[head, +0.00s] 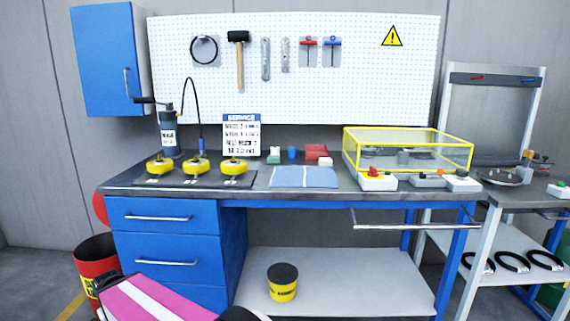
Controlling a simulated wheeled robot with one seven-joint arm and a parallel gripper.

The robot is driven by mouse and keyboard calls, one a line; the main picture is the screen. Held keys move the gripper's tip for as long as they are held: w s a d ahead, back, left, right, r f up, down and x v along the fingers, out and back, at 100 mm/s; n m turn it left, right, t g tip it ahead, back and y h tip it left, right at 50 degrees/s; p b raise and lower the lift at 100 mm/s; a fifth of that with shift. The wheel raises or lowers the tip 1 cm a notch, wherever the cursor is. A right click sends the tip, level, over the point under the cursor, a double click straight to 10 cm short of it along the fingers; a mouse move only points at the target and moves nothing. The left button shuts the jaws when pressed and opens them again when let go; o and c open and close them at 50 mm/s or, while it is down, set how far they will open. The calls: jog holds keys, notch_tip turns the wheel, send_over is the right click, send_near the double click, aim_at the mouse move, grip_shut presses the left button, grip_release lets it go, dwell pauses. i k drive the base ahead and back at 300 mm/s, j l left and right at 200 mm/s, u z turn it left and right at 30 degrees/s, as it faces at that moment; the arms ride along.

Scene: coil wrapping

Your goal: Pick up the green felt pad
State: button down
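A small green piece (274,151) shows on the workbench, at or on a small white block, left of a blue cylinder. It is too small to tell whether it is the felt pad. My gripper's fingers are not visible. A pink, white and black shape at the bottom left looks like part of my arm, well below the bench top.
The bench (330,192) also holds a blue cloth (304,177), a blue cylinder (292,153), a red block (316,151), several yellow round parts, a hand pump (168,134), a service sign (241,134) and a yellow-framed clear box (408,149). A rail juts from the bench front.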

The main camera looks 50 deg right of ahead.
aim_at(270, 159)
jog(key=l+z, duration=0.1)
jog(key=z, duration=1.3)
jog(key=i+l+z, duration=0.25)
jog(key=i+z, duration=0.15)
jog(key=z, duration=2)
jog(key=l+u, duration=0.1)
jog(key=u, duration=0.95)
jog(key=i+j+u, duration=0.1)
jog(key=u, duration=0.9)
jog(key=k+l, duration=0.15)
jog(key=k, duration=0.15)
jog(key=k+l, duration=0.15)
jog(key=k, duration=0.2)
